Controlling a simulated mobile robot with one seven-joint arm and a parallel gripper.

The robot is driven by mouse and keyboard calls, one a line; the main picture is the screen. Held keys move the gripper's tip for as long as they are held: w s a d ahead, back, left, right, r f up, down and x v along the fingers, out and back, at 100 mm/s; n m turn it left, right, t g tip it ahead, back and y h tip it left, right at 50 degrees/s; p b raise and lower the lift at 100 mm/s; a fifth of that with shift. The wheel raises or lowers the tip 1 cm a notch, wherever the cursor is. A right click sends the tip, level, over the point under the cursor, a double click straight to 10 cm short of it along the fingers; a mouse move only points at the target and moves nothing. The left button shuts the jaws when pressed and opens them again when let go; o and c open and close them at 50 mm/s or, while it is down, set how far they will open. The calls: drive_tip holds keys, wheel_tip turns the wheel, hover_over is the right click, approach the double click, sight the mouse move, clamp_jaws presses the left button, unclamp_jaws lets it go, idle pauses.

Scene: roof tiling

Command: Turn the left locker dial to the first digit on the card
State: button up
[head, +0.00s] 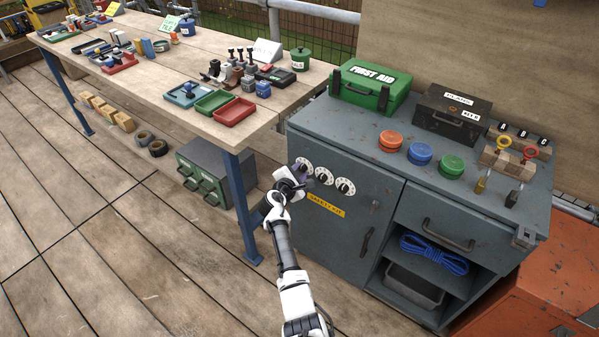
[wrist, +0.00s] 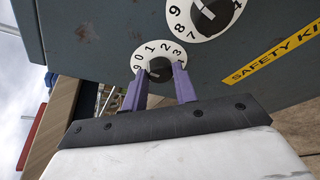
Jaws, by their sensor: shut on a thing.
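The grey locker has three white numbered dials with dark knobs on its door. The left dial (head: 305,164) is at my gripper (head: 299,172), and the middle dial (head: 324,176) and right dial (head: 345,187) are clear of it. In the wrist view, my gripper's purple fingers (wrist: 165,86) are shut on the left dial's dark knob (wrist: 159,68). The digits 9, 0, 1, 2 and 3 show around its rim; the fingers hide the lower part. The middle dial shows above right (wrist: 203,15). I cannot tell which card is meant or read a digit on one.
A yellow "SAFETY KIT" label (head: 326,206) is below the dials, with a door handle (head: 367,242) to their right. The wooden table (head: 262,118) stands close on the left, its blue leg (head: 243,205) near my arm. A green first aid box (head: 370,86) is on the locker top.

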drive_tip(key=shift+f+b, duration=0.15)
drive_tip(key=shift+b, duration=0.15)
drive_tip(key=m+b, duration=0.1)
drive_tip(key=b, duration=0.1)
drive_tip(key=f+m+t+b, duration=0.1)
drive_tip(key=b, duration=0.1)
drive_tip(key=shift+s+b, duration=0.1)
drive_tip(key=shift+b, duration=0.3)
drive_tip(key=m+t+b, duration=0.1)
drive_tip(key=m+b, duration=0.1)
drive_tip(key=b, duration=0.3)
drive_tip(key=m+t+b, duration=0.1)
drive_tip(key=m+b, duration=0.2)
drive_tip(key=b, duration=0.3)
drive_tip(key=m+t+b, duration=0.1)
drive_tip(key=m+b, duration=0.2)
drive_tip(key=b, duration=0.2)
drive_tip(key=shift+d+f+b, duration=0.1)
drive_tip(key=shift+f+b, duration=0.2)
drive_tip(key=m+b, duration=0.1)
drive_tip(key=b, duration=0.3)
drive_tip(key=shift+r+m+t, duration=0.15)
drive_tip(key=shift+m+t, duration=0.15)
drive_tip(key=shift+m, duration=0.1)
drive_tip(key=shift+r+m+b, duration=0.2)
drive_tip(key=shift+m+b, duration=0.2)
